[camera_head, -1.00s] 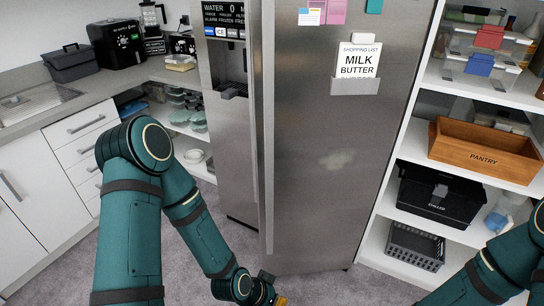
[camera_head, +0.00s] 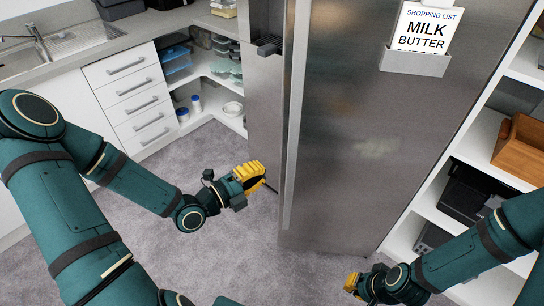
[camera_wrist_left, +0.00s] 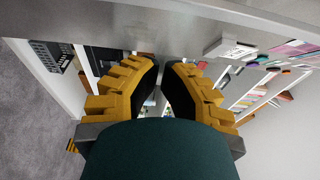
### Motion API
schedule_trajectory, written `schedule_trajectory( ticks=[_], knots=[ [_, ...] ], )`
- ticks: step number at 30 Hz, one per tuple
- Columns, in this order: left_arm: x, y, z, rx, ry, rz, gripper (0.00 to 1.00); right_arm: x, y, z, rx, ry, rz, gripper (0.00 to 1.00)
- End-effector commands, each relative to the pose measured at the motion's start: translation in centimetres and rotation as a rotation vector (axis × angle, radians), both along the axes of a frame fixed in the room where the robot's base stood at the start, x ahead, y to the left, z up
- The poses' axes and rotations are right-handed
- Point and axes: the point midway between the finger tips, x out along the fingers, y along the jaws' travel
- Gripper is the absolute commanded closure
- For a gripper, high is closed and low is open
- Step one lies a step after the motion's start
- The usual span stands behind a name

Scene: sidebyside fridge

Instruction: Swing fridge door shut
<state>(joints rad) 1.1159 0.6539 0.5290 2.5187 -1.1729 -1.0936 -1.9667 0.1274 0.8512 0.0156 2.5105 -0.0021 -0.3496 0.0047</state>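The steel fridge's right-hand door (camera_head: 345,160) carries a shopping list (camera_head: 425,30) and a vertical handle (camera_head: 296,110) at its left edge. Its lower left corner stands forward of the freezer door (camera_head: 265,150), so it looks partly open. My left gripper (camera_head: 255,173) is low, just left of that door edge in the head view; I cannot tell whether it touches. In the left wrist view its yellow fingers (camera_wrist_left: 162,75) have a gap between them and hold nothing. My right gripper (camera_head: 352,283) is low in front of the door; its finger gap is unclear.
White pantry shelves (camera_head: 484,140) stand right of the fridge, with a wooden box (camera_head: 522,150) and a black bin (camera_head: 475,192). White drawers (camera_head: 130,95) and a sink counter are at left. Grey carpet (camera_head: 235,245) lies clear before the fridge.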

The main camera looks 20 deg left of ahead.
Motion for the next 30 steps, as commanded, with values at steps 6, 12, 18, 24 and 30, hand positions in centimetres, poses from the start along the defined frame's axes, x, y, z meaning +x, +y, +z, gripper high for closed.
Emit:
schedule_trajectory(
  ticks=[6, 12, 18, 24, 30],
  knots=[
    [3.2, -2.1, 0.0, -0.005, 0.002, -0.005, 1.00, 0.0, 0.0, -0.2, 0.000, 0.000, 0.000, 1.00],
    [6.6, -4.1, -0.1, -0.004, 0.003, -0.004, 1.00, 0.1, 0.0, -0.3, 0.000, -0.001, 0.000, 1.00],
    [9.7, -4.3, -0.1, -0.004, 0.003, 0.001, 1.00, 0.1, 0.0, -0.4, 0.000, -0.002, -0.001, 1.00],
    [11.4, -3.9, -0.1, -0.004, 0.006, 0.000, 1.00, 0.1, 0.0, -0.4, 0.000, -0.002, -0.001, 1.00],
    [11.7, -3.8, -0.1, -0.004, 0.006, 0.000, 1.00, 0.1, 0.0, -0.4, 0.000, -0.002, -0.001, 1.00]
  ],
)
